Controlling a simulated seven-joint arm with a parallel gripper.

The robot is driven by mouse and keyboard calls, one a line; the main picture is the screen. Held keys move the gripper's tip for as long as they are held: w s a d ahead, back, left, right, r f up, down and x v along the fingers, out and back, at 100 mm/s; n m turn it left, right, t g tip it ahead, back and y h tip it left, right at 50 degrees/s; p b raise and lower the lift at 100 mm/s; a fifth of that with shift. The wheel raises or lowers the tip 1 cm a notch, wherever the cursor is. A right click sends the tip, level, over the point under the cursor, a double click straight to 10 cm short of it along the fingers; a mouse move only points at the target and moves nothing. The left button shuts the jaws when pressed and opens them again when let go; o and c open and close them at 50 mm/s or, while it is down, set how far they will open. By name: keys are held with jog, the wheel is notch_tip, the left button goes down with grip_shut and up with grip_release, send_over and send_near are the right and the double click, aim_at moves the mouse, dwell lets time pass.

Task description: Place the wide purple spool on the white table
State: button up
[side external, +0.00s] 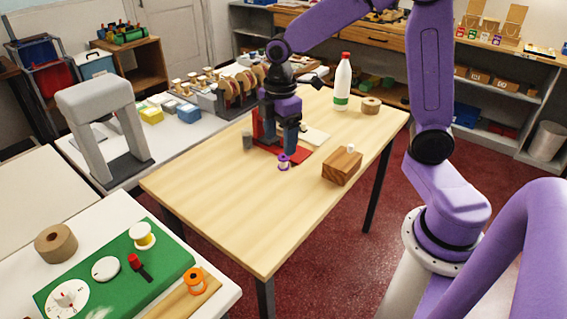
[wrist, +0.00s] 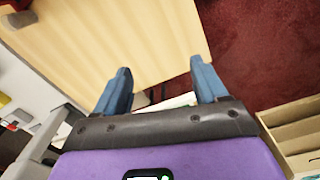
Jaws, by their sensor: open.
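The purple spool (side external: 284,162), with a pale core, stands on the light wooden table (side external: 215,190), by the edge of a red flat item. My gripper (side external: 281,148) is pointed down over the same table, just above and behind the spool in the side view. I cannot tell if a finger touches it. In the wrist view my gripper (wrist: 158,68) has its two blue fingers wide apart with nothing held between them; the spool is not visible there. A white table (side external: 215,290) at the lower left carries a green board (side external: 120,268). Other white tables stand at left and behind.
A wooden block (side external: 342,167), a white bottle (side external: 342,82) and a brown tape roll (side external: 371,105) stand right of my gripper. A grey cylinder (side external: 247,140) is to its left. A grey arch (side external: 108,130) stands on the back white table. The wooden table's front is clear.

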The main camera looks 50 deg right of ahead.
jog(key=w+d+f, duration=0.2)
jog(key=w+d, duration=0.6)
jog(key=n, duration=0.2)
send_over(284, 157)
notch_tip(284, 157, down, 4)
jog(key=f, duration=1)
jog(key=shift+s+d+f, duration=0.25)
jog(key=shift+s, duration=0.05)
jog(key=shift+w+a+f, duration=0.1)
jog(key=shift+w+f, duration=0.1)
jog(key=shift+f, duration=1.3)
jog(key=shift+w+a+f, duration=0.1)
jog(key=shift+w+f, duration=0.05)
jog(key=shift+f, duration=1.3)
jog(key=c, duration=1.2)
